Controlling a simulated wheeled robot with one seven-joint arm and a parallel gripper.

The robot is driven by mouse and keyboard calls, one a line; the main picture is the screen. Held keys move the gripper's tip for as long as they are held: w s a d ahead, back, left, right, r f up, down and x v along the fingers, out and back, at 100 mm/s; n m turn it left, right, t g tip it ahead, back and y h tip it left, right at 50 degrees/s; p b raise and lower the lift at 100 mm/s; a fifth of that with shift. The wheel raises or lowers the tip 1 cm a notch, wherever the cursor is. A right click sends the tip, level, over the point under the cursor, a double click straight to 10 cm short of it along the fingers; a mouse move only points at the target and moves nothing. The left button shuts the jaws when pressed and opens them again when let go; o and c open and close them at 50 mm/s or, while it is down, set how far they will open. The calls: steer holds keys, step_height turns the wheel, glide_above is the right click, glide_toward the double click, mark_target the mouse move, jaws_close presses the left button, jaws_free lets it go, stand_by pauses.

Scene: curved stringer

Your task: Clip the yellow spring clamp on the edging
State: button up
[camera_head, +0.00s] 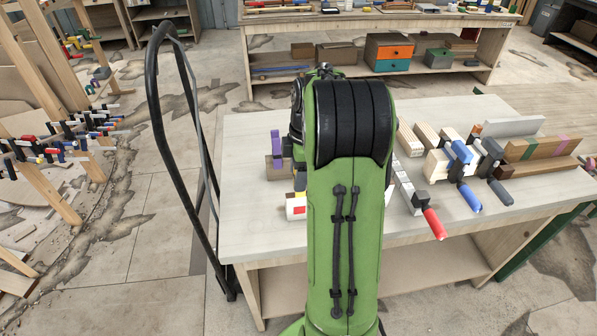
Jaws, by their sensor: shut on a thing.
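No yellow spring clamp can be made out in the head view. My green arm fills the middle of the picture and hides part of the workbench (420,238). My gripper is hidden behind the arm, so what it holds cannot be seen. At the left, several clamps with red, blue, black and white parts (62,143) sit in a curved row along a pale wooden structure (50,190). Which part of that structure is the edging cannot be told.
A purple clamp (276,144) stands by a wooden block on the workbench. Bar clamps with blue (468,196) and red (433,223) handles lie at its right. A black curved frame (155,130) stands left of the bench. Bare floor (165,225) lies between.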

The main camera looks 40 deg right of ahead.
steer(key=shift+f+b, duration=0.85)
steer(key=shift+f, duration=0.25)
steer(key=shift+f, duration=0.1)
steer(key=shift+f+b, duration=0.45)
steer(key=shift+b, duration=0.05)
steer(key=shift+f+b, duration=0.45)
steer(key=shift+f, duration=0.15)
steer(key=o, duration=1.3)
steer(key=shift+o, duration=0.2)
steer(key=shift+r, duration=0.15)
